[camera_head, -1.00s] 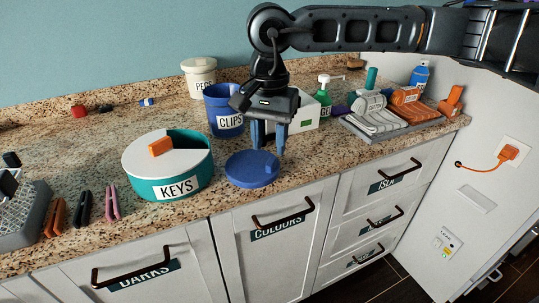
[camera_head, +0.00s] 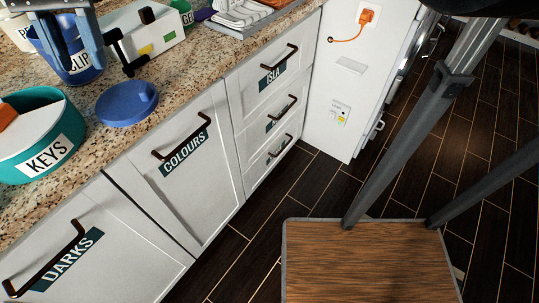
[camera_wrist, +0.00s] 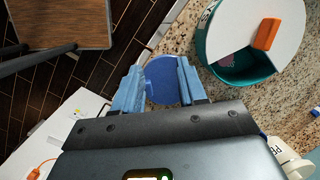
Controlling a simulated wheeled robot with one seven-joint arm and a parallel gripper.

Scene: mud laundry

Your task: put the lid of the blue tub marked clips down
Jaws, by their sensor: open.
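The blue tub marked clips (camera_head: 84,76) stands on the counter at the upper left of the head view, partly hidden by my gripper. Its round blue lid (camera_head: 127,105), with a small knob, lies flat on the counter near the front edge, apart from the tub. My gripper (camera_head: 84,60) is open and empty, its blue fingers in front of the tub in that view. In the wrist view, the lid (camera_wrist: 162,82) shows between and beyond the open fingers (camera_wrist: 160,88), with no contact visible.
The teal tub marked keys (camera_head: 45,150), with a white lid (camera_wrist: 262,30) and orange knob, stands left of the blue lid. A white box (camera_head: 150,38) stands behind. Drawer fronts lie below the counter edge. A wooden-topped platform (camera_head: 365,265) is over the floor at right.

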